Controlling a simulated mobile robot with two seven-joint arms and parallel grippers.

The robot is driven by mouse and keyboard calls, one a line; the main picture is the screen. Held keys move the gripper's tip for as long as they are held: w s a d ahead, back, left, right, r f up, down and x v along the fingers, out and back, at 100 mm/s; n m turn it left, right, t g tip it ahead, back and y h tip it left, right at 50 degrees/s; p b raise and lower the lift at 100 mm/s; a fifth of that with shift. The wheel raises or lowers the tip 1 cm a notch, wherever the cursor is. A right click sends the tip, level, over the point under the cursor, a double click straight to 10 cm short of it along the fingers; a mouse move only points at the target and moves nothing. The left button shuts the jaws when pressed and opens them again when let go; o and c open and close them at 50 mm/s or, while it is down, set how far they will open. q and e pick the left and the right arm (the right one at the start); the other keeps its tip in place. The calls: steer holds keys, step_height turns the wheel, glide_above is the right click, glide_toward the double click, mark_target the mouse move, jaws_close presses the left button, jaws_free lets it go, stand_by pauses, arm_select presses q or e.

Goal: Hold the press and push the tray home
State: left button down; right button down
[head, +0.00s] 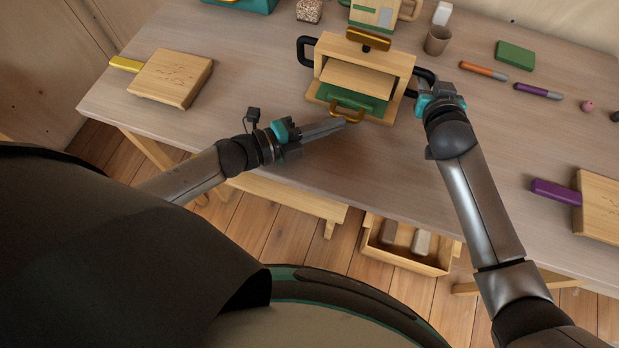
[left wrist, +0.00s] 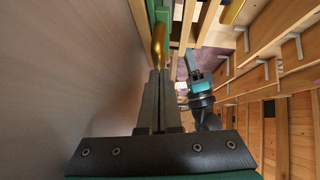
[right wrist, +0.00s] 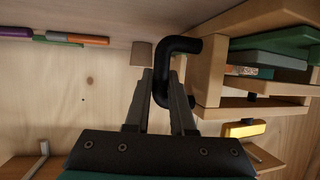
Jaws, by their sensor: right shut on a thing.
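The press (head: 365,50) is a wooden frame with black side handles, standing at the back middle of the table. Its green tray (head: 372,103) sticks partly out at the front and has a gold handle (head: 347,113). My right gripper (head: 424,88) is shut on the press's right black handle (right wrist: 183,45). My left gripper (head: 342,124) has its fingers together with nothing between them. Its tips are at the gold handle, which also shows in the left wrist view (left wrist: 158,42); I cannot tell whether they touch.
Wooden blocks with a yellow handle (head: 172,78) and a purple handle (head: 597,205) lie left and right. A brown cup (head: 437,41), markers (head: 484,71) and a green block (head: 515,54) lie right of the press. An open drawer (head: 405,256) is below the table.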

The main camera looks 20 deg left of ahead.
steer(key=shift+s+a, duration=0.1)
steer(key=shift+a, duration=0.15)
arm_select(q)
steer(key=shift+s, duration=0.25)
steer(key=s, duration=0.3)
steer(key=shift+s+r, duration=0.15)
steer(key=shift+r, duration=0.2)
steer(key=v, duration=1)
arm_select(e)
steer(key=shift+d, duration=0.15)
steer(key=c, duration=0.7)
jaws_free()
